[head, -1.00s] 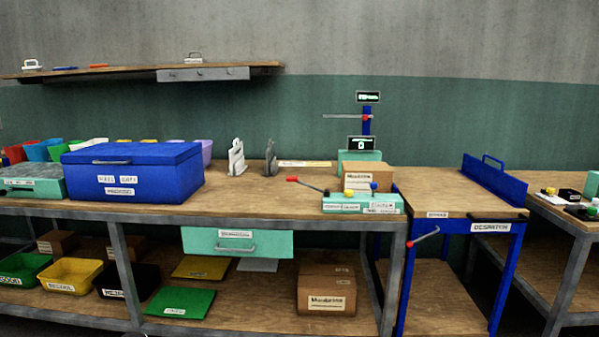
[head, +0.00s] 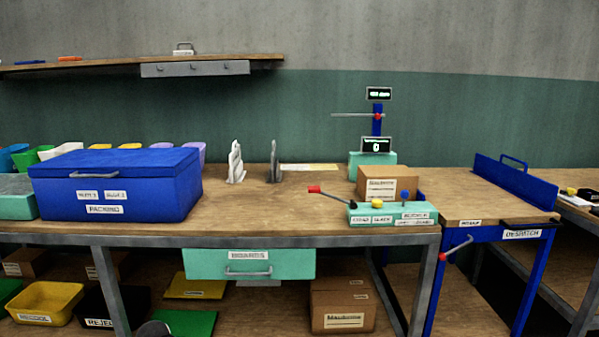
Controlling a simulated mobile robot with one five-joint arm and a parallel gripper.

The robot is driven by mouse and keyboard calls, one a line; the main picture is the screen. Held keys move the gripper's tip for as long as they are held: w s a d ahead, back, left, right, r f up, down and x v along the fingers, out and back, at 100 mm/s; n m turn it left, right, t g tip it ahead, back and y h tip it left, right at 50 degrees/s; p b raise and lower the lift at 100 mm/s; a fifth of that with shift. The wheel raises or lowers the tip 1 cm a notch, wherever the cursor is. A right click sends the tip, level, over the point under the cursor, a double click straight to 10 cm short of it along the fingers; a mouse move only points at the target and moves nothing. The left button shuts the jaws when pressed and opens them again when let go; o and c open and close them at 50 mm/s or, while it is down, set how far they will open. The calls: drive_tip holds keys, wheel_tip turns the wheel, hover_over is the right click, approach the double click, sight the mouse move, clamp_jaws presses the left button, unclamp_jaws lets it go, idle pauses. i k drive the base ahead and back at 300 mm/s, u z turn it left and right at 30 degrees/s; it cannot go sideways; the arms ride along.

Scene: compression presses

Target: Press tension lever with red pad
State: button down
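A lever with a red pad (head: 314,189) at its left end rises from a teal control box (head: 390,219) on the front right of the workbench. The box also carries a yellow knob and a blue knob; its labels are too small to read surely. A second red-ended lever (head: 457,249) sticks out from the blue-framed desk at right. A third red tip (head: 378,117) sits on a rod on the blue post behind. I cannot tell from labels which is the tension lever. My gripper is not in view.
A blue packing box (head: 118,190) fills the bench's left side. A cardboard box (head: 388,184) stands behind the control box. A teal drawer (head: 249,264) hangs under the bench. The bench top between the blue box and the lever is mostly clear.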

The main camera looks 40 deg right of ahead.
sight(353, 204)
drive_tip(key=z, duration=0.05)
drive_tip(key=i, duration=1.05)
drive_tip(key=u, duration=0.25)
